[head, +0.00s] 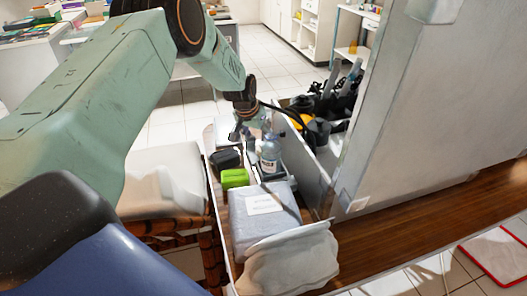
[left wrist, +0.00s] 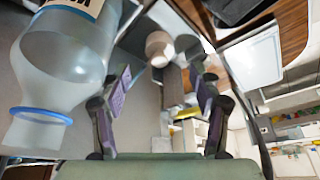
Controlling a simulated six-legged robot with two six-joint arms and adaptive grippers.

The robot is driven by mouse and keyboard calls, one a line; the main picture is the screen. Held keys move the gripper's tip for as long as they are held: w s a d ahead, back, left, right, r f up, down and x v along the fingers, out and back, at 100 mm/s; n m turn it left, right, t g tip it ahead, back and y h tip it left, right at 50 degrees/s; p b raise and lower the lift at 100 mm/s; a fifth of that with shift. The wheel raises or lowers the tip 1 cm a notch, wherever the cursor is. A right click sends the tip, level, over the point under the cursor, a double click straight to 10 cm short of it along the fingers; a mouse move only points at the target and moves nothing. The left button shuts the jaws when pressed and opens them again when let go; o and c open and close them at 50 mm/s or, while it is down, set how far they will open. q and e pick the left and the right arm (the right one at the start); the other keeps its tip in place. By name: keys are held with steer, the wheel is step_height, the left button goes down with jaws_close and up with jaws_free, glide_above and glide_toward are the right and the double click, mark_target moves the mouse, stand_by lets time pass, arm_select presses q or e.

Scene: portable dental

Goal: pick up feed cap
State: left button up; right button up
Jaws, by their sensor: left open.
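My left gripper (head: 250,128) hangs beside a clear bottle (head: 270,150) in the head view. In the left wrist view, the fingers of this gripper (left wrist: 160,92) are apart with nothing between them. The bottle (left wrist: 68,55) fills the left of that view, close to the left finger, with a blue ring (left wrist: 40,115) round its neck. A small beige rounded piece (left wrist: 158,45) shows beyond the fingertips, in the gap between them. It may be the feed cap, but I cannot tell for sure. My right gripper is not in view.
A green box (head: 234,178), a black case (head: 225,159) and a grey labelled box (head: 250,222) crowd the narrow surface. A white bag (head: 290,262) lies at its front. An upright panel (head: 303,165) bounds the right side, with dark tools (head: 320,130) beyond it.

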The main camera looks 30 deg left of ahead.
mark_target(261, 143)
arm_select(q)
steer(key=shift+w+f, duration=0.1)
steer(key=shift+f, duration=0.3)
steer(key=b+x, duration=0.1)
steer(key=x, duration=0.3)
steer(key=shift+w, duration=0.1)
steer(key=shift+w+f, duration=0.15)
steer(key=shift+r, duration=0.2)
steer(key=shift+c, duration=0.3)
steer(key=shift+s, duration=0.25)
steer(key=shift+c, duration=0.7)
steer(key=shift+w+f, duration=0.15)
steer(key=shift+w, duration=0.1)
steer(key=c, duration=0.5)
steer(key=shift+c, duration=0.4)
steer(key=shift+s, duration=0.15)
steer(key=shift+c, duration=1.2)
